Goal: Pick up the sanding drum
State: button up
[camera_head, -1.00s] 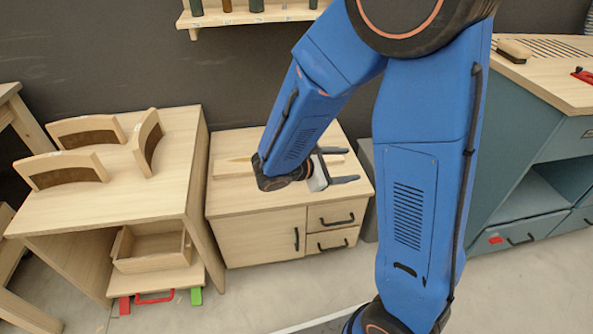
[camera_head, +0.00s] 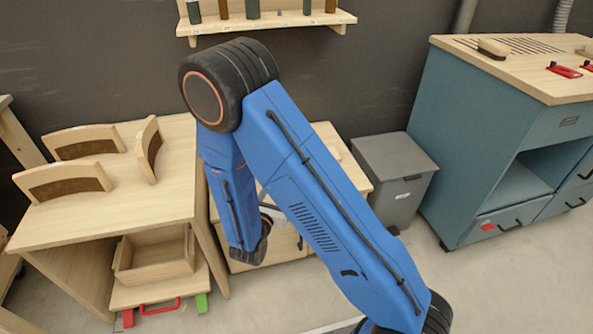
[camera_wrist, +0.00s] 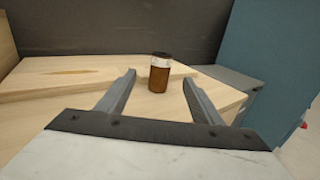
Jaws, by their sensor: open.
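The sanding drum (camera_wrist: 159,76), a small brown cylinder with a pale band and a dark top, stands upright on the light wooden cabinet top (camera_wrist: 60,118) in the wrist view. My gripper (camera_wrist: 158,80) is open, with its two grey fingers pointing forward on either side of the drum in the picture. The drum appears beyond or near the fingertips, and nothing is held. In the head view my blue arm covers most of the cabinet (camera_head: 338,158), and the drum on it is hidden.
Flat wooden boards (camera_wrist: 70,75) lie behind and left of the drum. A grey bin (camera_head: 395,165) stands right of the cabinet. A table with curved chair backs (camera_head: 65,182) is at left. A teal workbench (camera_head: 520,120) stands at right. A wall shelf (camera_head: 270,24) holds several cylinders.

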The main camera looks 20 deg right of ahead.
jog(key=x, duration=1.6)
jog(key=shift+d+r, duration=0.1)
jog(key=shift+d, duration=0.2)
jog(key=shift+w+d, duration=0.2)
jog(key=shift+w, duration=0.25)
jog(key=c, duration=1.3)
jog(key=shift+c, duration=0.2)
